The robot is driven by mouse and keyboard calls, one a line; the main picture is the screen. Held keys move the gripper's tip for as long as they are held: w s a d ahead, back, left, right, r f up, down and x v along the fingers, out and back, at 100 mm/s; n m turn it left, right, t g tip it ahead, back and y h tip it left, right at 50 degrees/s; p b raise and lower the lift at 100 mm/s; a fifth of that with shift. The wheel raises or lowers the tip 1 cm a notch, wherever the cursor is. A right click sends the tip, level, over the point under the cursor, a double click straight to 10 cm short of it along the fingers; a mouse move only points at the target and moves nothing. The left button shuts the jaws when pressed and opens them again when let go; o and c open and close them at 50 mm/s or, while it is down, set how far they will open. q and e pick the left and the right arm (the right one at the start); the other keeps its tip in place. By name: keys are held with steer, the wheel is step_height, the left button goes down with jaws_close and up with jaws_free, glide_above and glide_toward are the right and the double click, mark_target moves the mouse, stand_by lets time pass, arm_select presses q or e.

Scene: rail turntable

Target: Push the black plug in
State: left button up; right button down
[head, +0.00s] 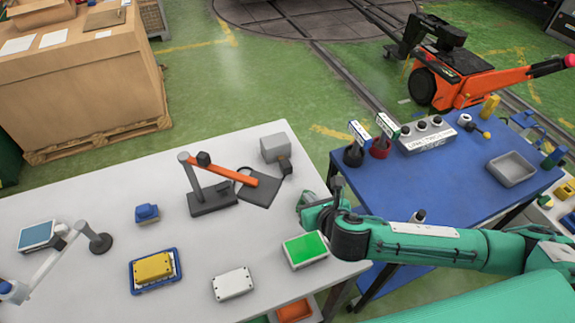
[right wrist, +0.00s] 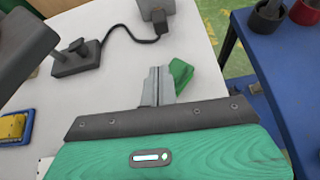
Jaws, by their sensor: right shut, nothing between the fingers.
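The black plug (head: 285,165) is at the front of a grey box (head: 275,147) near the far right corner of the white table. In the right wrist view the plug (right wrist: 158,25) sits at the near face of the grey box (right wrist: 154,6), with a black cable curving left from it. I cannot tell how deep it sits. My right gripper (head: 308,203) is near the table's right edge, on the near side of the plug and apart from it. In the right wrist view its grey fingers (right wrist: 158,80) are together and empty. My left gripper is not in view.
A stand with an orange arm (head: 206,172) and dark plate is left of the plug. A green-topped device (head: 305,250) lies by the right edge. A blue table (head: 440,185) with switches and a grey tray (head: 511,168) stands right, across a gap.

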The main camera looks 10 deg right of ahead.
steer(key=p, duration=0.3)
glide_toward(285, 162)
steer(key=shift+n, duration=0.4)
steer(key=f, duration=0.2)
steer(key=s+f, duration=0.1)
steer(key=f, duration=0.1)
steer(key=shift+s, duration=0.15)
steer(key=shift+w+a+r, duration=0.1)
steer(key=shift+w+a, duration=0.05)
steer(key=shift+w, duration=1)
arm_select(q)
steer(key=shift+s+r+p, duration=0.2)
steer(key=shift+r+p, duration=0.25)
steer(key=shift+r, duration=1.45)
arm_select(e)
steer(key=shift+w+a, duration=0.15)
steer(key=shift+w, duration=0.65)
steer(key=w, duration=0.4)
steer(key=shift+a, duration=0.4)
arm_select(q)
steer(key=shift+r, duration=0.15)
arm_select(e)
steer(key=shift+s, duration=0.1)
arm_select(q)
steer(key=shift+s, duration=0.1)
